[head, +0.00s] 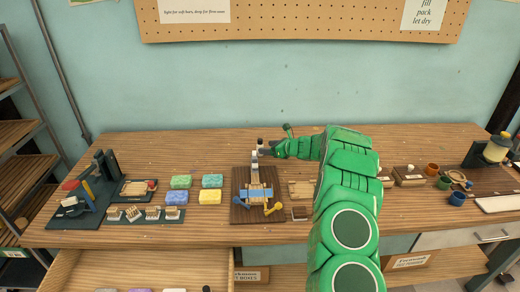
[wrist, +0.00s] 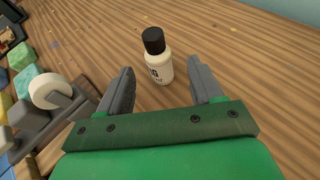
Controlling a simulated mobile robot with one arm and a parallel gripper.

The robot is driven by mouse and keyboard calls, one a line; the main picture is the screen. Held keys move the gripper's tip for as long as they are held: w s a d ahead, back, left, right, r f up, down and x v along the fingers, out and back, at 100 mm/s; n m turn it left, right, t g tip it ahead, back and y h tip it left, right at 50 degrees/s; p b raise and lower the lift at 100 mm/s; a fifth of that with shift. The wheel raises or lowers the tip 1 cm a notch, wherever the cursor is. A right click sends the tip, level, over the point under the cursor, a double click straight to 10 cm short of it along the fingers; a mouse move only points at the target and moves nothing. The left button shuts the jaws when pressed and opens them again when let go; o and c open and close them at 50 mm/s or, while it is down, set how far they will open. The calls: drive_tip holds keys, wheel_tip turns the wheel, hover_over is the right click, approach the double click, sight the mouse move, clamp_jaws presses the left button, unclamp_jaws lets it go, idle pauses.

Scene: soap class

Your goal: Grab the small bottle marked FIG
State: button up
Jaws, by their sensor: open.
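A small white bottle (wrist: 159,69) with a black cap stands upright on the wooden table in the wrist view. Dark lettering shows on its label, partly turned away; I make out only what looks like a final G. My gripper (wrist: 170,88) is open, with one finger on each side in front of the bottle and no visible contact. In the head view my gripper (head: 268,151) is at the table's middle, beyond the wooden board. The bottle is small there (head: 260,142), just left of my gripper.
A device with a white roller (wrist: 52,91) stands close to my left finger. Colored soap bars (head: 210,197) lie to the left. A wooden board (head: 240,213) with a blue-banded device is in front. Cups and small boxes (head: 408,176) stand to the right. The table behind the bottle is clear.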

drive_tip(key=shift+x, duration=3.6)
drive_tip(key=shift+a, duration=0.1)
drive_tip(key=c, duration=1.1)
drive_tip(key=shift+o, duration=0.2)
drive_tip(key=shift+r, duration=0.1)
